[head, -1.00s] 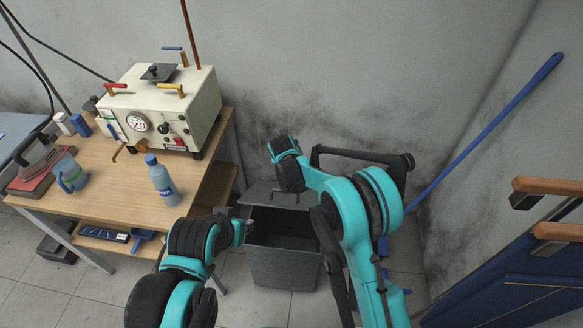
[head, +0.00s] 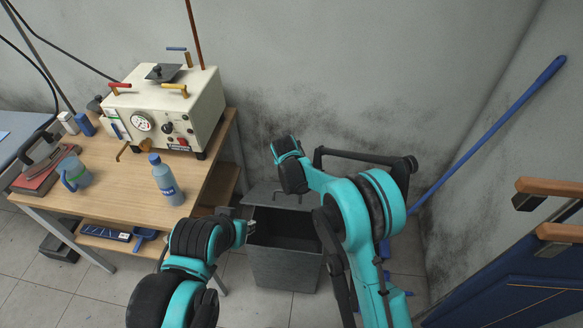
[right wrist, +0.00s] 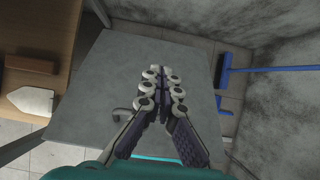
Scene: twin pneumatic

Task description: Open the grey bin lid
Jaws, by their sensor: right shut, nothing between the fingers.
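The grey bin (head: 284,268) stands on the floor right of the table, and its dark inside shows from above. Its grey lid (head: 262,189) is raised at the back of the opening, with a handle on its face. The lid fills much of the right wrist view (right wrist: 95,75), with part of the handle (right wrist: 122,113) left of the fingers. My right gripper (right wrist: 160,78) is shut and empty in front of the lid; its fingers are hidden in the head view. My left gripper (head: 248,227) is at the bin's left rim; its fingers are too small to read.
The wooden table (head: 130,191) at left holds a cream machine (head: 190,110), a blue bottle (head: 167,180) and a mug (head: 75,175). A blue broom (head: 490,142) leans at the right wall. A blue door (head: 510,285) is at right.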

